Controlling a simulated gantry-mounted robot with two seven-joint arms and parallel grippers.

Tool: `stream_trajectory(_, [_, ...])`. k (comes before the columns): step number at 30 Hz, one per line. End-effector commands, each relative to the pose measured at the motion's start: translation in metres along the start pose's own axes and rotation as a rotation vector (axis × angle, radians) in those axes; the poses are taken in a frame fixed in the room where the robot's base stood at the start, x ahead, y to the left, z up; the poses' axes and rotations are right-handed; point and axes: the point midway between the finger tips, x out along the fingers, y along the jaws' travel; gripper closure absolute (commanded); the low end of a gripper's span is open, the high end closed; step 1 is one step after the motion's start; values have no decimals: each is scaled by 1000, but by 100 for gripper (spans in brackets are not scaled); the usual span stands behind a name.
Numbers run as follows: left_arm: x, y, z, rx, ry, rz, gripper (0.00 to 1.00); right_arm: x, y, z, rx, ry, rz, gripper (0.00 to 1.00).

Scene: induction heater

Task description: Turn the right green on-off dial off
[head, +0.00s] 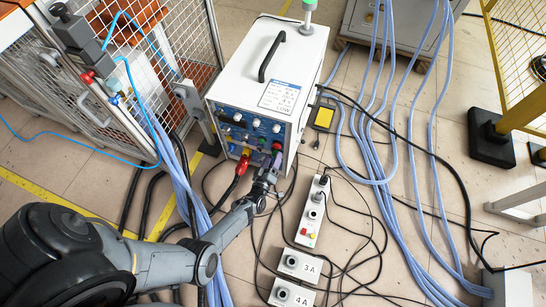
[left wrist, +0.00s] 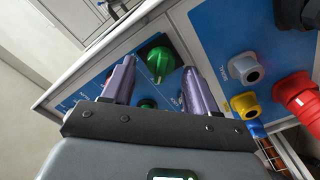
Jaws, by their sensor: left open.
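The induction heater is a white box (head: 262,62) with a blue front panel (head: 240,122) in the head view. In the left wrist view, a green dial (left wrist: 160,62) sits on a black square plate on the blue panel. A second green knob (left wrist: 147,103) is partly hidden behind my gripper. My left gripper (left wrist: 158,68) is open, with one purple finger on each side of the first green dial. I cannot tell whether the fingers touch it. In the head view my left gripper (head: 274,163) is at the lower right of the panel. My right gripper is not in view.
A red plug (head: 243,163) with a cable is left of my gripper; it also shows in the wrist view (left wrist: 299,96), near blue-grey and yellow connectors. A control box (head: 313,210) and cables lie on the floor. A wire cage (head: 150,60) stands left.

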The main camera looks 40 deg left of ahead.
Motion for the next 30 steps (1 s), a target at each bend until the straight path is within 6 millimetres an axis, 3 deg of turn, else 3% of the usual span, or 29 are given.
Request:
stream_trajectory(15, [-81, 2, -2, 0, -1, -1, 42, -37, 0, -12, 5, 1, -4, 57])
stream_trajectory(21, [-96, 1, -1, -1, 1, 1, 42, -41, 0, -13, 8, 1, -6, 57])
stream_trajectory(30, [-99, 1, -1, -1, 2, 1, 42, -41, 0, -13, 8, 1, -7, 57])
